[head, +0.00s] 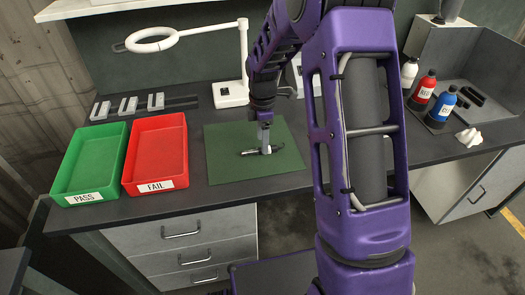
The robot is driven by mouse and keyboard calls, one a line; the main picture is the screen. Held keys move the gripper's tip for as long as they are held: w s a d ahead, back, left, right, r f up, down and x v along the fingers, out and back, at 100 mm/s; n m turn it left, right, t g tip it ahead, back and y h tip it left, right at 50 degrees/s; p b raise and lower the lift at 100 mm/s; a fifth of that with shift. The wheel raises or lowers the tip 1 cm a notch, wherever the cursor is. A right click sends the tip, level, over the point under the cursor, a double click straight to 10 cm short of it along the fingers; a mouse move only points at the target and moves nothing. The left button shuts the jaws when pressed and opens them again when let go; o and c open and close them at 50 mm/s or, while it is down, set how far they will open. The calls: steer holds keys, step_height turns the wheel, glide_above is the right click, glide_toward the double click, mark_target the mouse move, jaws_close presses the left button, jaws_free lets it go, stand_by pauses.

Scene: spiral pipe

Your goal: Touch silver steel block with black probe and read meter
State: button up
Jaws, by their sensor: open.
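A small dark object with a lighter part (276,148) lies on the green mat (225,165), directly under my gripper (264,148). It is too small to tell whether it is the black probe. My gripper points down over the mat and is open, with its fingertips at or just above this object; contact cannot be told. Several pale metallic blocks (128,105) stand in a row at the back left of the bench; I cannot tell whether one is the silver steel block. A white device (300,75), partly hidden behind my arm, may be the meter; no reading shows.
A green PASS tray (66,193) and a red FAIL tray (132,180) stand empty on the left. A white ring lamp (232,95) stands behind the mat. Red (423,92) and blue (441,108) bottles stand at the right. My purple arm hides the bench right of the mat.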

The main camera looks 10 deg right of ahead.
mark_target(259, 151)
steer(key=shift+f, duration=1.5)
jaws_close()
